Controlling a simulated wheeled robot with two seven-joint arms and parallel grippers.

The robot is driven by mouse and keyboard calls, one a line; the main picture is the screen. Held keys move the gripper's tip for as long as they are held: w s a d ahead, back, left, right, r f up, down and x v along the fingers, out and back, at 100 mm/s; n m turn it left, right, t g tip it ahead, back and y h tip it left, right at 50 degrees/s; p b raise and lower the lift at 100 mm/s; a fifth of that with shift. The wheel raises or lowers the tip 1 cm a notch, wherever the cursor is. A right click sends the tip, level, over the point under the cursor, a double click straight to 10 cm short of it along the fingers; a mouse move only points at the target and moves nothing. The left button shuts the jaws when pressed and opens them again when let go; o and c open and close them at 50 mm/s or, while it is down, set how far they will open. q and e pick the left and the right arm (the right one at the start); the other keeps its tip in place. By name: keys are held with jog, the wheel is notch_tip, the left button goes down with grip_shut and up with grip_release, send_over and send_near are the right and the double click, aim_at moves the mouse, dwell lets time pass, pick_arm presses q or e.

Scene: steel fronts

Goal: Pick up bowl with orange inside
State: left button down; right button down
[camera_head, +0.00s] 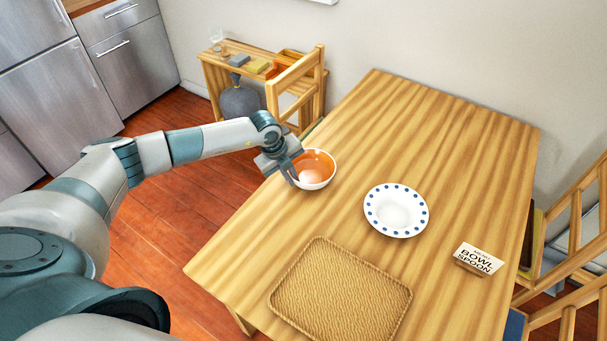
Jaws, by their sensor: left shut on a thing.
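The bowl with the orange inside (316,167) is white outside and orange within. It is upright at the left edge of the wooden table, in the upper middle of the head view. My left gripper (292,177) reaches in from the left and is shut on the bowl's left rim. The fingers hide a small part of that rim. I cannot tell whether the bowl touches the table or is slightly above it. My right gripper is not in view.
On the table (440,130) are a white plate with blue dots (397,211), a woven tray (340,290) and a small sign reading "BOWL SPOON" (478,260). A wooden chair (296,85) stands behind, another at right. The table's far part is clear.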

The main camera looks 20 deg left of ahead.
pick_arm(q)
jog(key=shift+r, duration=0.15)
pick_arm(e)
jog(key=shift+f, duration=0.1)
